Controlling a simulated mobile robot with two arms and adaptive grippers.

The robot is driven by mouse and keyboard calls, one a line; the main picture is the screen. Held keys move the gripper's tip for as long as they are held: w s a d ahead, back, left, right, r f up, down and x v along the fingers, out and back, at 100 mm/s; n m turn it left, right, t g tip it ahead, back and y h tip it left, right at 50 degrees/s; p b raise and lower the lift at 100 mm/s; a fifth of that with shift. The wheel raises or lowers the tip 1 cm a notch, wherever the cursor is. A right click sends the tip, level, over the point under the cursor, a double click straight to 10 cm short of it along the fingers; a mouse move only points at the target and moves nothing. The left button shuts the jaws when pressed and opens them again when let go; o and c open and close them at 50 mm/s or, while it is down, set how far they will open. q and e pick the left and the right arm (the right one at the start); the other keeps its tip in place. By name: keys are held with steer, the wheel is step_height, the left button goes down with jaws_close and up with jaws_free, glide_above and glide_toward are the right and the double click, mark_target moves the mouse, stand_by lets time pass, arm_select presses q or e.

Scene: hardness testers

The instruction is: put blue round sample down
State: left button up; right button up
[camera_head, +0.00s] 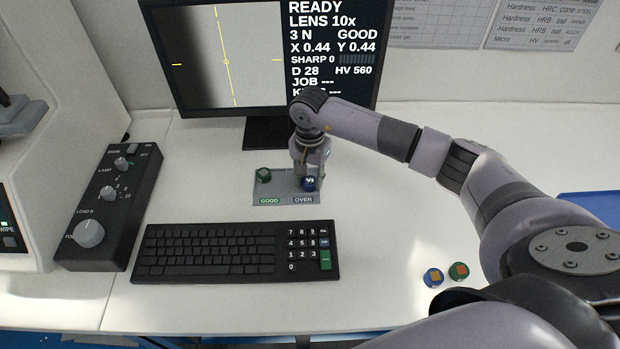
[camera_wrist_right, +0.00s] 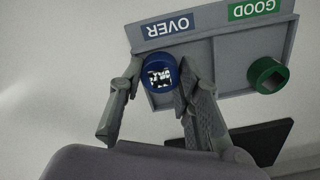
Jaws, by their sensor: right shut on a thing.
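The blue round sample (camera_head: 310,184) is in the OVER side of the grey tray (camera_head: 281,200), in front of the monitor. In the right wrist view the blue sample (camera_wrist_right: 158,70) sits between the fingertips of my right gripper (camera_wrist_right: 160,85). My right gripper (camera_head: 311,165) is shut on it from above. I cannot tell whether the sample touches the tray floor. A green round sample (camera_head: 264,175) lies in the GOOD side; it also shows in the right wrist view (camera_wrist_right: 267,75). My left gripper is not in view.
A keyboard (camera_head: 234,252) lies in front of the tray. A control box with knobs (camera_head: 110,205) stands at left, and the monitor (camera_head: 270,55) behind.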

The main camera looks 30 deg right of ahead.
mark_target(310, 180)
steer(key=shift+s+a+f+b, duration=0.1)
steer(key=shift+s+f+b, duration=0.1)
steer(key=shift+f, duration=0.2)
steer(key=shift+s+f+b, duration=0.15)
steer(key=shift+f+b, duration=0.05)
steer(key=shift+f, duration=0.2)
steer(key=o, duration=0.8)
steer(key=shift+c, duration=0.2)
steer(key=o, duration=0.4)
steer(key=shift+w+f, duration=0.15)
steer(key=shift+w+r+p, duration=0.1)
steer(key=shift+r+p, duration=0.5)
steer(key=shift+p, duration=0.05)
step_height(310, 180, up, 13)
steer(key=shift+w+f+b, duration=0.1)
steer(key=shift+f+b, duration=0.1)
steer(key=shift+b, duration=0.8)
